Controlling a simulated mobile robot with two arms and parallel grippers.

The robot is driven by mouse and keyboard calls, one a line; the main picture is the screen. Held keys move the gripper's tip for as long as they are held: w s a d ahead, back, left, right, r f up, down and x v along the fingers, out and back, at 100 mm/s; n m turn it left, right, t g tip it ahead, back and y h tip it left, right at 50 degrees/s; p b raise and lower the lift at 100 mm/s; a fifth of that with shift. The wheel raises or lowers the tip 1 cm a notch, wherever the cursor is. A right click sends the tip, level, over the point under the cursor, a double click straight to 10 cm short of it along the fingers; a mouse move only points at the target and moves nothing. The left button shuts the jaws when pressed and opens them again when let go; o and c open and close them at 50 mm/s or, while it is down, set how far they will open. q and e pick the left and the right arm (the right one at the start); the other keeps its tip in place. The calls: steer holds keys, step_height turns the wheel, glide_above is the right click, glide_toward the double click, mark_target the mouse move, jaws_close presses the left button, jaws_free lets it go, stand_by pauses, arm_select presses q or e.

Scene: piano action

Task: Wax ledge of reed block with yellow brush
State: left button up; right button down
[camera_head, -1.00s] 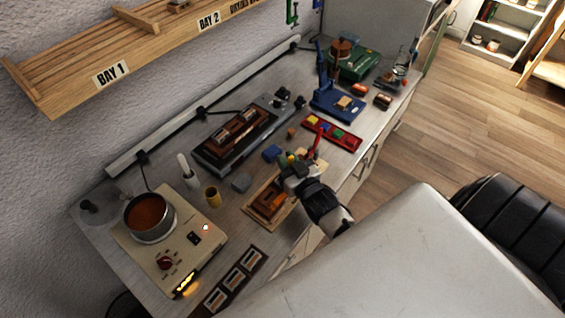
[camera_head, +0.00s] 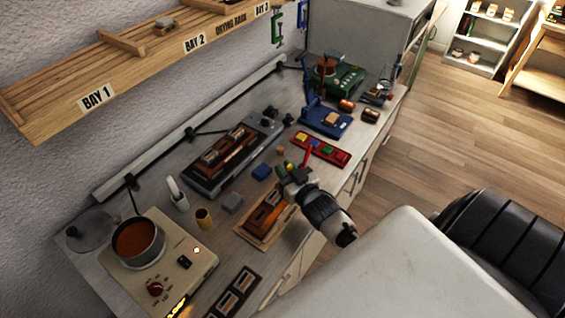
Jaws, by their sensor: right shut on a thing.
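My right gripper (camera_head: 294,179) is over the front part of the bench, just behind and right of a light wooden board (camera_head: 246,229). A brown reed block (camera_head: 262,214) lies on that board, partly hidden by my gripper. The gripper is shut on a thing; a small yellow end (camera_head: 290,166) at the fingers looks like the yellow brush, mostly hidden. A green bit (camera_head: 281,168) and a red upright handle (camera_head: 307,154) show close by; I cannot tell whether they touch the gripper. My left gripper is not in view.
A pot (camera_head: 138,241) of orange-brown liquid sits on a hot plate at left. A yellow cup (camera_head: 204,219), grey block (camera_head: 232,202) and blue block (camera_head: 262,172) stand near the board. A dark fixture (camera_head: 205,181) lies behind. A red tray (camera_head: 335,156) with coloured pieces is to the right.

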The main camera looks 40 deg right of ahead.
steer(key=shift+d, duration=0.1)
steer(key=shift+w+d+f+b, duration=0.1)
steer(key=shift+w+d+b, duration=0.1)
steer(key=shift+d, duration=0.4)
steer(key=shift+w+d+f+b, duration=0.1)
steer(key=shift+w+d+b, duration=0.1)
steer(key=shift+d, duration=0.4)
steer(key=shift+d+r, duration=0.1)
steer(key=shift+d, duration=0.05)
steer(key=d, duration=0.1)
steer(key=w+d, duration=0.1)
steer(key=d, duration=0.1)
steer(key=shift+b, duration=0.3)
steer(key=shift+r, duration=0.1)
